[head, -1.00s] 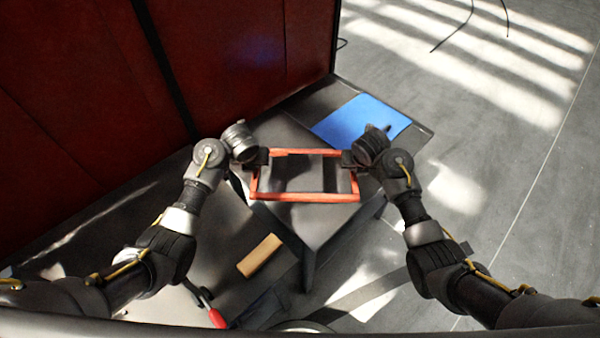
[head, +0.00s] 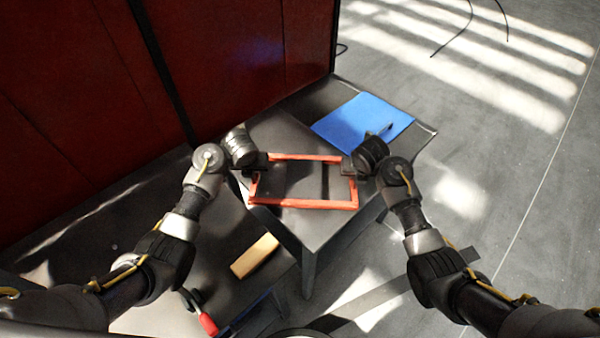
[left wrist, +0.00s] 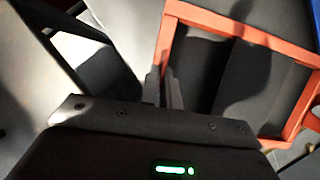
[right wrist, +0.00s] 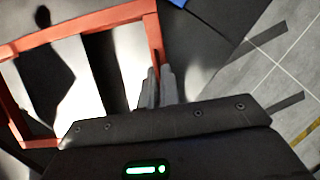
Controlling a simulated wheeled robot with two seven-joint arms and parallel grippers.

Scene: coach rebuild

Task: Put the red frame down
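In the left wrist view the fingers (left wrist: 165,90) close on the frame's bar (left wrist: 165,45). In the right wrist view the fingers (right wrist: 157,88) close on the bar (right wrist: 153,38). The gripped spots are partly hidden by the fingers.
A blue sheet (head: 350,118) with a small dark item lies on the table's far right part. A wooden block (head: 255,256) and a red-handled tool (head: 207,323) lie on a lower dark surface at front left. A dark red panelled wall (head: 240,60) stands behind at left.

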